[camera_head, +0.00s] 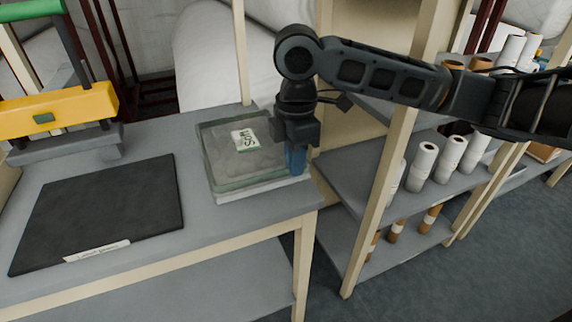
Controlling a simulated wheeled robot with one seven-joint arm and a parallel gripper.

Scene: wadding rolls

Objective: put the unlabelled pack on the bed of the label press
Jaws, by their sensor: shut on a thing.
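The label press has a yellow body (62,108) and a green handle, at the far left of the bench. Its grey bed (60,146) lies under the yellow body and looks bare. My gripper (296,160) points down at the right end of a clear-sided grey tray or pack (218,186). The gripper is shut on a small upright blue thing (296,163), mostly hidden by the jaws. I cannot tell whether this is the unlabelled pack. A white and green label (244,140) with dark print lies on the grey contents of the tray.
A black mat (105,212) with a white strip (97,250) on its front edge lies on the bench (200,235), between press and tray. Shelves (350,180) with white rolls (422,166) and brown-ended rolls stand to the right. A post (385,190) rises near my arm.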

